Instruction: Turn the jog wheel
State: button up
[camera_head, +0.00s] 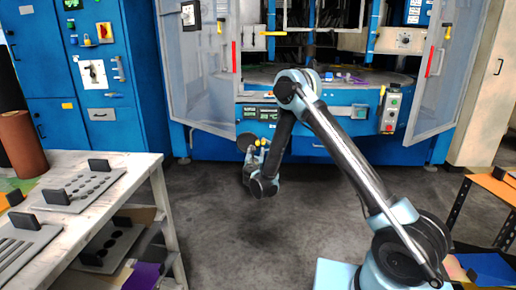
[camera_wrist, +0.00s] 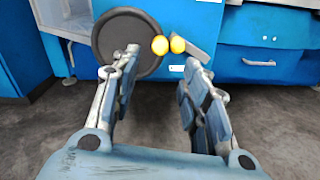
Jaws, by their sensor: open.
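The jog wheel (camera_wrist: 122,30) is a dark round disc with a lighter rim on the front of the blue machine. It also shows in the head view (camera_head: 245,140), left of my gripper (camera_head: 257,153). In the wrist view my gripper (camera_wrist: 163,58) is open with nothing between its fingers. Its left finger overlaps the wheel's lower right part; I cannot tell whether they touch. Two round yellow knobs (camera_wrist: 168,45) show between the fingertips, just right of the wheel. A grey bar (camera_wrist: 198,53) lies behind the right fingertip.
The blue machine (camera_head: 310,140) has open grey doors on both sides and a grey button box (camera_head: 391,109) at right. A white bench (camera_head: 110,205) with die plates stands at left, an orange-topped table (camera_head: 495,187) at right. The floor (camera_head: 220,230) between them is clear.

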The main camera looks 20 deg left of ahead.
aim_at(257, 145)
jog(key=x, duration=1)
jog(key=shift+d, duration=0.1)
